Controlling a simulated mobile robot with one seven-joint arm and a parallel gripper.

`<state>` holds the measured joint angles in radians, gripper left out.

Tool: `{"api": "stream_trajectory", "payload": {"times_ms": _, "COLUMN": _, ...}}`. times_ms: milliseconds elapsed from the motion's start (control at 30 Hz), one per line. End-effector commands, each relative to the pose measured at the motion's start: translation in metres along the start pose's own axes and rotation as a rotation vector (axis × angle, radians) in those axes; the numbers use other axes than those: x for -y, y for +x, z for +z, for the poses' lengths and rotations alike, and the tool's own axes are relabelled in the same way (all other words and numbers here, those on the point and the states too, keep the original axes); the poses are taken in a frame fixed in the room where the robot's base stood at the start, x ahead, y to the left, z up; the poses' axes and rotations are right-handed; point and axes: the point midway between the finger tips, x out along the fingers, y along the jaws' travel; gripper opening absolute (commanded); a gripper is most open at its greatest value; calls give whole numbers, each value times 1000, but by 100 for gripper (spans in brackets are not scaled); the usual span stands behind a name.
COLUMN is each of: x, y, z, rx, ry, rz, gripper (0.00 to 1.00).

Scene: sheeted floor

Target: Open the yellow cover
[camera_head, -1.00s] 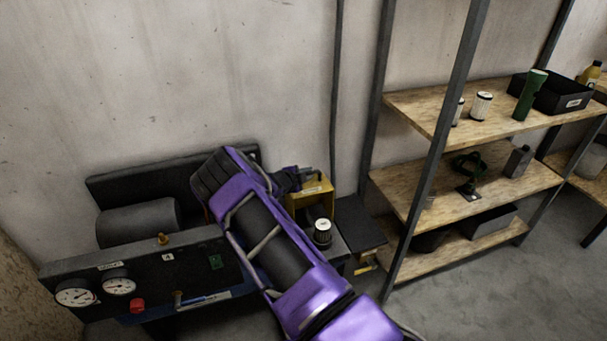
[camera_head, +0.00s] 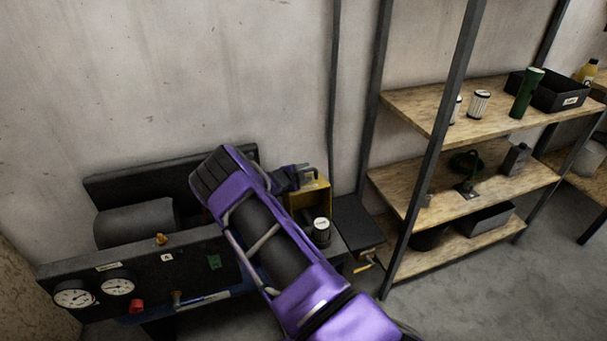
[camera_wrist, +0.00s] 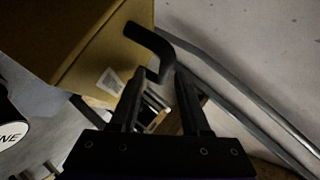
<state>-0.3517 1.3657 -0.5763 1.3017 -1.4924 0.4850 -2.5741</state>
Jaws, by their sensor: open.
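The yellow cover (camera_head: 312,194) is a box-like hood on the dark machine, beside the wall. It stands raised, with its hollow side showing behind a white-topped canister (camera_head: 321,229). In the wrist view the cover (camera_wrist: 85,45) fills the upper left, with a small pale label and a bent black handle (camera_wrist: 150,40) on its edge. My gripper (camera_wrist: 160,78) is open, and the handle's lower end appears to lie between its fingertips. Whether the fingers touch it, I cannot tell. In the head view my gripper (camera_head: 300,174) is at the cover's top, partly hidden by my arm.
The machine's front panel (camera_head: 150,268) carries gauges and a red knob at the left. A metal shelf unit (camera_head: 420,185) with wooden boards stands close on the right, holding a green flashlight (camera_head: 526,93) and a black bin (camera_head: 558,92). Bare floor lies at lower right.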

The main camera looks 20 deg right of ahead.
Motion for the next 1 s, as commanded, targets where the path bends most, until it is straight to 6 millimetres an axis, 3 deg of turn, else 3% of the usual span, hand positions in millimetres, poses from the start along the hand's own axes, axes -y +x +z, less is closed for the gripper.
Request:
{"api": "stream_trajectory", "payload": {"times_ms": 167, "x": 1, "y": -13, "z": 0, "rx": 1, "ry": -2, "rz": -1, "gripper": 46}}
{"api": "stream_trajectory", "payload": {"times_ms": 267, "x": 2, "y": -31, "z": 1, "rx": 2, "ry": -3, "rz": -2, "gripper": 46}}
{"api": "stream_trajectory", "payload": {"times_ms": 700, "x": 0, "y": -136, "z": 1, "rx": 4, "ry": 0, "rz": -1, "gripper": 46}}
{"api": "stream_trajectory", "payload": {"times_ms": 1000, "x": 0, "y": -172, "z": 0, "rx": 1, "ry": 0, "rz": 0, "gripper": 46}}
